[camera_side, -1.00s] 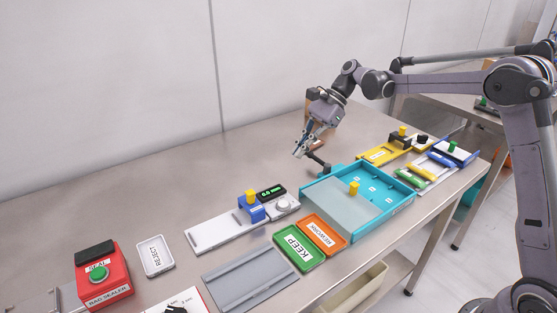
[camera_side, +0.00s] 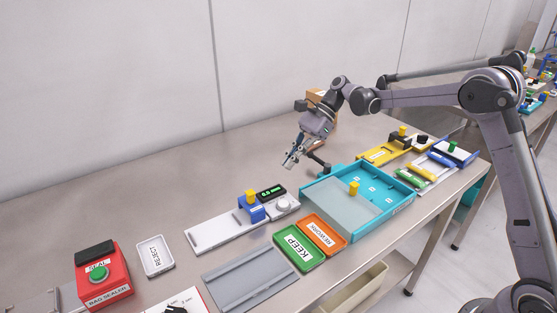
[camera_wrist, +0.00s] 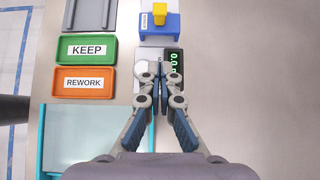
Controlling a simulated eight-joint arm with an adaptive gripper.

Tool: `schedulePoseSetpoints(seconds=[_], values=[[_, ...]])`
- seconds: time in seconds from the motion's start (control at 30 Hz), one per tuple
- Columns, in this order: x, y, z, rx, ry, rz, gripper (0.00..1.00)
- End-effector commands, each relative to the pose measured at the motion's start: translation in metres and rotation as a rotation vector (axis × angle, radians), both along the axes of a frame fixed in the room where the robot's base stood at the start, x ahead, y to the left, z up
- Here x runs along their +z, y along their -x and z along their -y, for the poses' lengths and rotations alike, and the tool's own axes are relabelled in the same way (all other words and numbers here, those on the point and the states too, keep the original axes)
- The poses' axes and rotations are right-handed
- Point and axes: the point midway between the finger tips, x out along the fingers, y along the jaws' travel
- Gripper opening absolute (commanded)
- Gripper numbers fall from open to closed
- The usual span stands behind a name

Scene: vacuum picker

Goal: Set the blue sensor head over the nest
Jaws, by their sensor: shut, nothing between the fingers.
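The blue sensor head (camera_side: 251,208), with a yellow knob on top, sits on a white rail plate (camera_side: 215,232) in the side view. It also shows at the top of the wrist view (camera_wrist: 159,22). My gripper (camera_side: 289,164) is shut and empty, held above the table behind and to the right of the sensor head. In the wrist view its fingertips (camera_wrist: 157,68) are together.
A teal tray (camera_side: 400,207) with a clear lid and yellow knob stands to the right. The green KEEP tray (camera_side: 290,261) and orange REWORK tray (camera_side: 337,249) lie in front. A dark-knobbed lever (camera_side: 326,168) stands near my gripper. The table behind the rail is clear.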

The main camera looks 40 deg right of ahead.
Motion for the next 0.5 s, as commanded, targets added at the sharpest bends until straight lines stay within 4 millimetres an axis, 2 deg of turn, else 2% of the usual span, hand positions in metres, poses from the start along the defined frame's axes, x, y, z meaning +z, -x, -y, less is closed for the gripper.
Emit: schedulePoseSetpoints(seconds=[0.33, 0.5], values=[[-0.047, 0.0, -0.047, 0.002, 0.0, 0.001, 0.0], [-0.047, 0.0, -0.071, 0.002, 0.0, 0.001, 0.0]])
